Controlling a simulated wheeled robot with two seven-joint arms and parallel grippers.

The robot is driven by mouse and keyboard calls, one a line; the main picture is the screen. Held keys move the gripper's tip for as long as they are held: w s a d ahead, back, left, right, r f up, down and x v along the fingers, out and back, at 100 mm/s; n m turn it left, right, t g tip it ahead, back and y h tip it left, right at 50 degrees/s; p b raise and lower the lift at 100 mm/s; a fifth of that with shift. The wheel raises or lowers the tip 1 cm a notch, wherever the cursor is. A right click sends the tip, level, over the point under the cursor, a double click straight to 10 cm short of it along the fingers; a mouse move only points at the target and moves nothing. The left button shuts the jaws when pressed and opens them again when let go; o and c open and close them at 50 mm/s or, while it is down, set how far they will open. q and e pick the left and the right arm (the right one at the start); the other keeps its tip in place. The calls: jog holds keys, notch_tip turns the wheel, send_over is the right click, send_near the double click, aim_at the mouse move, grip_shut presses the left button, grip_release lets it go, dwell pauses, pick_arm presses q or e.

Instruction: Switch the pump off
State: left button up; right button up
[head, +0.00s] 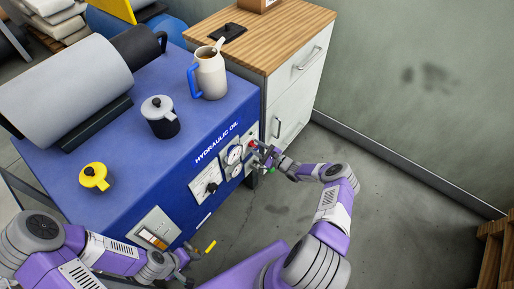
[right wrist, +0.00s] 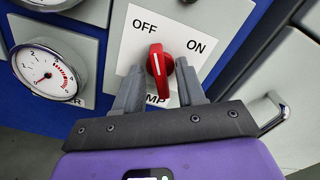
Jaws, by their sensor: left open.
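The pump switch is a red knob (right wrist: 160,68) on a white plate marked OFF and ON, with PUMP partly hidden below. Its white pointer line points up towards OFF, away from ON. My right gripper (right wrist: 160,82) has its two fingers astride the knob; they look spread, with no clear grip on it. My left gripper (head: 188,261) is open and low, near the unit's front left.
A pressure gauge (right wrist: 46,75) sits left of the switch, and a drawer cabinet (head: 290,85) stands beside the unit. A small yellow handle (head: 210,247) shows near my left gripper.

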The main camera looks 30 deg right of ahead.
jog(key=p+v, duration=0.2)
jog(key=v, duration=0.5)
jog(key=shift+s, duration=0.3)
